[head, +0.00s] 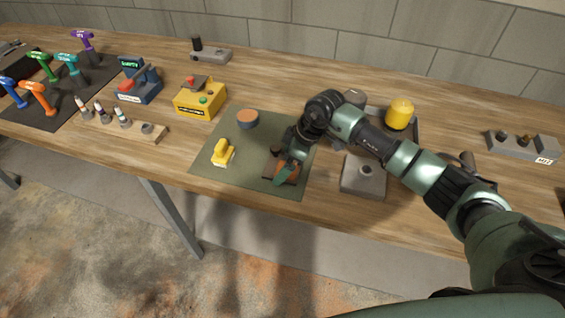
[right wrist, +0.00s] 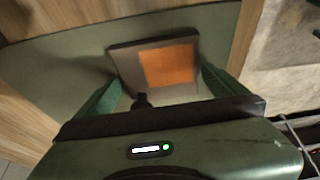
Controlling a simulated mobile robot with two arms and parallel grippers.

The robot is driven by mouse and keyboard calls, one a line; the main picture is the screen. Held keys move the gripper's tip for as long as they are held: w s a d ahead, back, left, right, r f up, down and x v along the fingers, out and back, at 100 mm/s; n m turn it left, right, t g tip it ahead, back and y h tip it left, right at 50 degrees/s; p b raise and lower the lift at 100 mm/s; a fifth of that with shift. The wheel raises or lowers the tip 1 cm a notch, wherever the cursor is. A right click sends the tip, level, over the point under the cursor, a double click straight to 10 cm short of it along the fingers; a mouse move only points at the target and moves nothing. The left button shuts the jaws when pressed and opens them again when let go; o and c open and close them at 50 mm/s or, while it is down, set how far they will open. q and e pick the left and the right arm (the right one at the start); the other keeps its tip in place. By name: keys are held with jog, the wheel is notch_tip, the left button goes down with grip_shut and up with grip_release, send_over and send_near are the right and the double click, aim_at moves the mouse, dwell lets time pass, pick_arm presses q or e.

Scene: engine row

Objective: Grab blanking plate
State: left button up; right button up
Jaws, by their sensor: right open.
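The blanking plate appears to be the square dark plate with an orange face (head: 270,172), lying on the green mat (head: 225,172) near the table's front edge. It also shows in the right wrist view (right wrist: 125,62), with a small dark knob at its near side. My right gripper (head: 287,170) is over the plate and partly hides it in the head view. In the right wrist view its two green fingers are spread, one on each side of the plate, and it is empty. I cannot tell whether a finger touches the plate. My left gripper is not in view.
A yellow part (head: 223,153) and a round grey part with an orange top (head: 248,119) sit on the mat. A grey block with a knob (head: 364,177) stands right of it. Behind my arm is a tray with a yellow cylinder (head: 399,113). A yellow button box (head: 200,98) stands back left.

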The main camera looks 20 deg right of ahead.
jog(key=shift+s, duration=0.1)
jog(key=c, duration=1.6)
jog(key=shift+r, duration=0.15)
jog(key=shift+c, duration=1)
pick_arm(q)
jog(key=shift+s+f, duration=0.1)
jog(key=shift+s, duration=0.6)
pick_arm(e)
jog(key=shift+r, duration=0.1)
